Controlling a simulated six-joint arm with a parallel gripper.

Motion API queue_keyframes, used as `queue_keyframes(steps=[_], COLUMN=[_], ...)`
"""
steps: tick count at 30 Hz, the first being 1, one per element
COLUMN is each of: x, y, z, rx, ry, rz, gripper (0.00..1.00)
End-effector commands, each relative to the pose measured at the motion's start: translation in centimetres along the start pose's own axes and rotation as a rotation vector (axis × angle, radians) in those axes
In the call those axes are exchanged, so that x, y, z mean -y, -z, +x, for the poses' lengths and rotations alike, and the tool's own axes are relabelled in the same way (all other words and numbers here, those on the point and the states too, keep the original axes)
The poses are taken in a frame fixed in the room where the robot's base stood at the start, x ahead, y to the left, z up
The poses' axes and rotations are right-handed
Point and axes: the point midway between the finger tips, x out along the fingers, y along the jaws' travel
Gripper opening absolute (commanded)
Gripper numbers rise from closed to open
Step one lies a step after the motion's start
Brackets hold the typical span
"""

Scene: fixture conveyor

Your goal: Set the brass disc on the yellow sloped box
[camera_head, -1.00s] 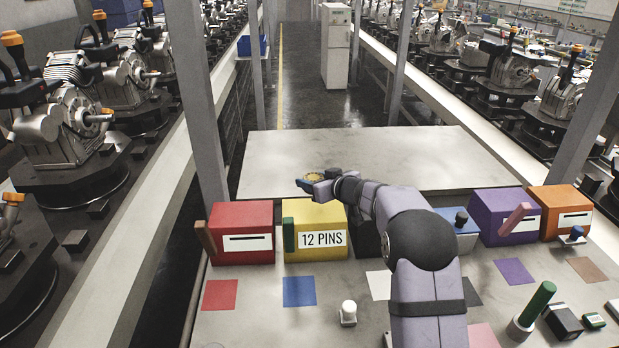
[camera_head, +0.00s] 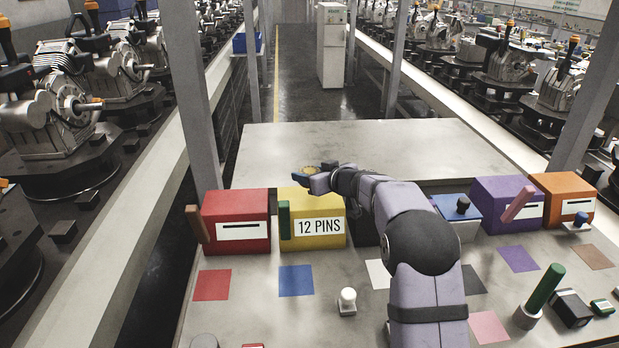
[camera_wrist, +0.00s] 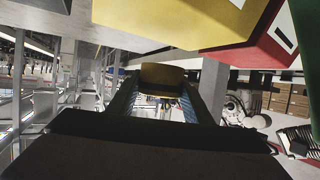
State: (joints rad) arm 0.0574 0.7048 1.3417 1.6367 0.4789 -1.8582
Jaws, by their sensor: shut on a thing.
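The yellow sloped box (camera_head: 306,208), with a "12 PINS" label, stands in the row of boxes left of centre in the head view. My gripper (camera_head: 309,174) is just above and behind its top in that picture. The brass disc (camera_head: 308,169) shows as a small golden edge at my gripper. In the wrist view my gripper (camera_wrist: 163,100) is shut on the brass disc (camera_wrist: 163,77), which sits between the fingers. The yellow box also shows in the wrist view (camera_wrist: 165,22), at the top. Whether the disc touches the box I cannot tell.
A red box (camera_head: 236,203) stands left of the yellow one, with a dark box partly hidden to its right. A blue box (camera_head: 452,208), purple box (camera_head: 488,193) and orange box (camera_head: 566,188) stand to the right.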

Motion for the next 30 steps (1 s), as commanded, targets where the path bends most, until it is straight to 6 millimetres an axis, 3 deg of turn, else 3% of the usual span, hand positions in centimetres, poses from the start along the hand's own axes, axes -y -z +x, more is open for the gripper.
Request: queue_keyframes(steps=[12, 30], x=[0.0, 0.0], y=[-2.8, -3.4], z=[1.2, 1.4], rx=[-0.003, -0.002], ry=[0.000, 0.000], rz=[-0.001, 0.000], gripper=[0.13, 0.13])
